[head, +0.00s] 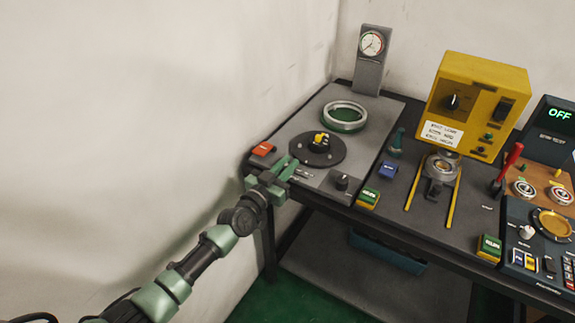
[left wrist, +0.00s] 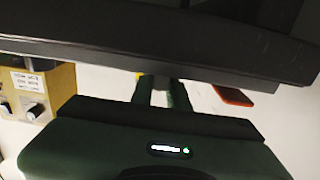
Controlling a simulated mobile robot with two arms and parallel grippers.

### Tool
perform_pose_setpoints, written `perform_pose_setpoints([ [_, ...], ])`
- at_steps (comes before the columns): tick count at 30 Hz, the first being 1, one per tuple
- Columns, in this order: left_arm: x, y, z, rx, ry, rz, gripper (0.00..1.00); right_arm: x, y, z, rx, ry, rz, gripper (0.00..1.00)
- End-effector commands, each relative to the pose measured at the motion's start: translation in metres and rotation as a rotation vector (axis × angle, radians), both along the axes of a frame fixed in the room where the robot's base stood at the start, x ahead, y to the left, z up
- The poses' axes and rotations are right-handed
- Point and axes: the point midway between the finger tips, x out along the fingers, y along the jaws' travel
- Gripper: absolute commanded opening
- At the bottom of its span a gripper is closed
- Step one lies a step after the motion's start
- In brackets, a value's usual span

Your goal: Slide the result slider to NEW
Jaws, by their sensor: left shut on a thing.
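My left gripper (head: 288,166) is at the front left of the grey gauge panel (head: 318,185), low over its front edge. It is shut on a small part there, which looks like the result slider; the fingers cover it. A small light marking (head: 302,174) shows just right of the fingertips. I cannot read NEW or the slider's setting. In the left wrist view, the green fingers (left wrist: 163,95) reach past a dark edge, and their tips are hidden. My right gripper is not in view.
An orange block (head: 263,149) is just left of the gripper; it also shows in the left wrist view (left wrist: 232,95). A black disc (head: 325,155), a metal ring (head: 344,106) and a black knob (head: 342,182) are close by. A yellow box (head: 475,98) stands to the right.

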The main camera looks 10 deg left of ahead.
Motion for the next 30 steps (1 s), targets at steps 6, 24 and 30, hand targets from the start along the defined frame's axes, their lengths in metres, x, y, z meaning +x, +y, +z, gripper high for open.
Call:
perform_pose_setpoints([
  [6, -0.002, -0.008, 0.002, 0.000, 0.002, -0.001, 0.00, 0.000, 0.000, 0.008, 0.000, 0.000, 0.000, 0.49],
  [24, -0.009, -0.029, -0.001, 0.000, 0.001, 0.000, 0.38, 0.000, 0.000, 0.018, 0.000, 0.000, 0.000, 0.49],
  [30, -0.009, -0.029, 0.000, 0.000, 0.001, 0.000, 0.38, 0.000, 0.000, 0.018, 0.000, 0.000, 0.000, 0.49],
])
